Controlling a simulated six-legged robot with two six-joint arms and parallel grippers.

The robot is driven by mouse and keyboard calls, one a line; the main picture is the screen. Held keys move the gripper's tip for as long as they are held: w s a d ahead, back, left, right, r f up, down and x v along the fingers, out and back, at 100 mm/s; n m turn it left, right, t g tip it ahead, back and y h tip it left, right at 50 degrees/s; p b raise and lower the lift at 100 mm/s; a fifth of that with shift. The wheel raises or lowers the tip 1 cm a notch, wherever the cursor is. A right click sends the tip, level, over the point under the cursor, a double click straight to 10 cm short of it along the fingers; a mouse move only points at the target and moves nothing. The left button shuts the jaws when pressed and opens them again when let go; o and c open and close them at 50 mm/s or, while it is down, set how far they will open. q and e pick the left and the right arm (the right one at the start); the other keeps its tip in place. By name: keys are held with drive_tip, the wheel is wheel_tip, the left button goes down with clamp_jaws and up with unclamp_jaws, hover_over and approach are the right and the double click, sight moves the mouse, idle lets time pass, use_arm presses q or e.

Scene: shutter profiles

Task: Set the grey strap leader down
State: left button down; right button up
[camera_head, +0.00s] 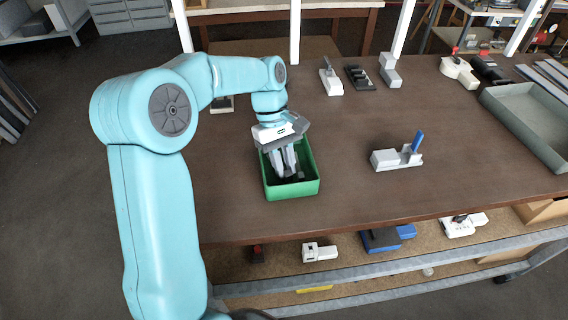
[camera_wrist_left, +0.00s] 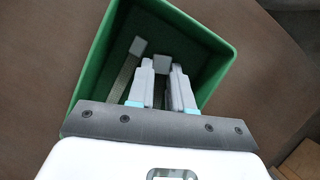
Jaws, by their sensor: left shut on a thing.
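My left gripper (camera_head: 285,172) reaches down into a green bin (camera_head: 293,192) on the brown table. In the left wrist view its two fingers (camera_wrist_left: 164,88) are shut on a small grey piece, which I take for the grey strap leader (camera_wrist_left: 162,64); only its end shows between the fingertips. The bin also shows in the left wrist view (camera_wrist_left: 210,40). Another long grey piece (camera_wrist_left: 124,76) with a paler square end lies in the bin, left of the fingers. Whether the held piece touches the bin floor I cannot tell. My right gripper is not in view.
A white fixture with a blue lever (camera_head: 398,158) stands right of the bin. Several white and black devices (camera_head: 360,77) line the table's back. A grey-green tray (camera_head: 530,118) is at the right. Bare tabletop surrounds the bin; its front edge is close.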

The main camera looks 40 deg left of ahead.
use_arm(q)
drive_tip(key=shift+w+d+f, duration=0.15)
drive_tip(key=shift+w+f, duration=0.25)
drive_tip(key=shift+s+a+r, duration=0.1)
drive_tip(key=shift+s+a, duration=0.05)
drive_tip(key=shift+s, duration=0.3)
drive_tip(key=shift+s+a+r, duration=0.1)
drive_tip(key=shift+s, duration=0.35)
drive_tip(key=shift+w+f, duration=0.15)
drive_tip(key=c, duration=1.3)
unclamp_jaws()
drive_tip(key=shift+w+d+f, duration=0.15)
drive_tip(key=shift+w, duration=0.2)
drive_tip(key=shift+w+d, duration=0.1)
drive_tip(key=shift+w, duration=0.1)
drive_tip(key=shift+s+a, duration=0.2)
drive_tip(key=shift+s, duration=0.3)
drive_tip(key=shift+w+d, duration=0.1)
drive_tip(key=shift+w, duration=0.25)
drive_tip(key=shift+w+r, duration=0.1)
drive_tip(key=shift+r, duration=0.25)
drive_tip(key=v, duration=1.1)
drive_tip(key=shift+r, duration=0.4)
